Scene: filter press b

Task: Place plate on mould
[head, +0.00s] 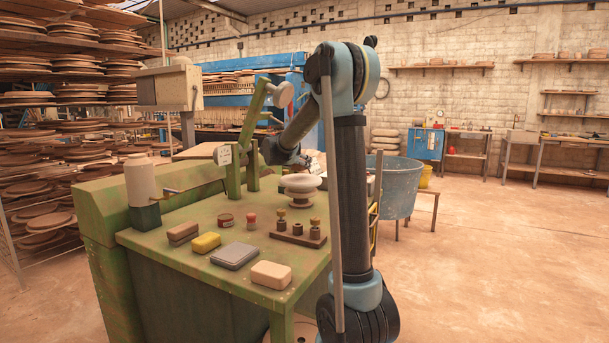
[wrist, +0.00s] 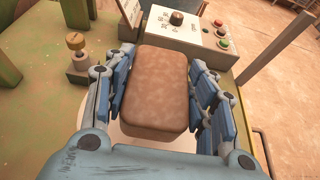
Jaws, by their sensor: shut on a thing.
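In the wrist view my gripper (wrist: 160,60) is shut on a brown rounded block (wrist: 155,88), with blue finger pads along both sides. A pale round surface (wrist: 128,133) shows partly beneath the block; whether the two touch is unclear. In the head view a pale, round, stepped piece (head: 301,187), possibly the mould, stands at the back right of the green bench. My gripper is mostly hidden behind my arm there, close to this piece. I cannot pick out a separate task plate; many brown round plates (head: 75,95) fill the racks at left.
The green bench (head: 190,215) carries brown blocks (head: 183,232), a yellow sponge (head: 206,242), a grey block (head: 235,256), a beige block (head: 271,274) and a peg board (head: 297,234). A lever arm (head: 250,115) rises behind. A control box (wrist: 185,37) stands beyond the held block.

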